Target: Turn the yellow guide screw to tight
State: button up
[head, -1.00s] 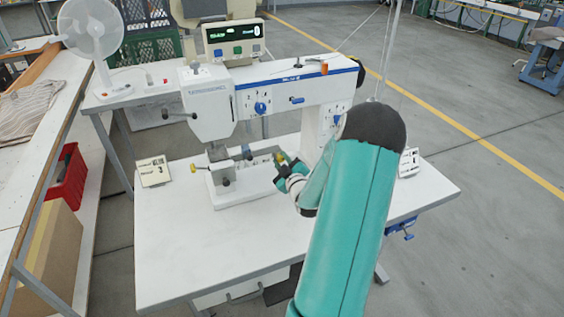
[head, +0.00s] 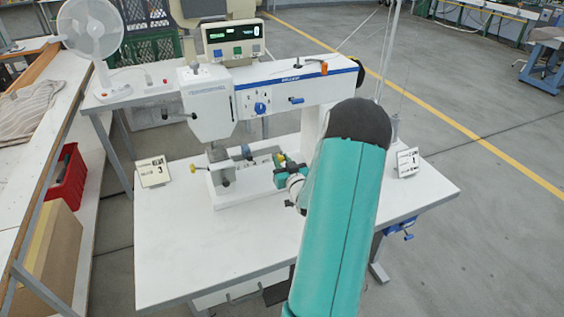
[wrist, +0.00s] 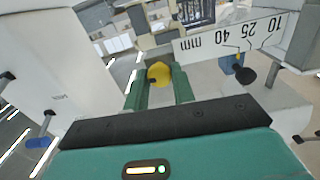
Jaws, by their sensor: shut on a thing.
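The yellow guide screw (wrist: 159,73) is a round yellow knob between the two green fingers of my gripper (wrist: 158,82) in the wrist view. My gripper is shut on it. In the head view my gripper (head: 281,165) is at the right end of the white machine base (head: 235,196), and it largely hides the screw there. A scale marked 10, 25, 40 mm (wrist: 228,36) shows beside the screw in the wrist view. How tight the screw is cannot be told.
A card marked 3 (head: 154,172) and a card marked 1 (head: 407,162) stand on the table (head: 215,260). The front of the table is clear.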

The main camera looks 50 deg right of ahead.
jog(key=m, duration=1.1)
jog(key=shift+d+m, duration=0.1)
jog(key=shift+m, duration=0.3)
jog(key=shift+f+m, duration=0.1)
jog(key=shift+m, duration=1.6)
jog(key=shift+s, duration=0.1)
jog(key=o, duration=1)
jog(key=v, duration=1.3)
jog(key=shift+s+a, duration=0.2)
jog(key=shift+s, duration=0.1)
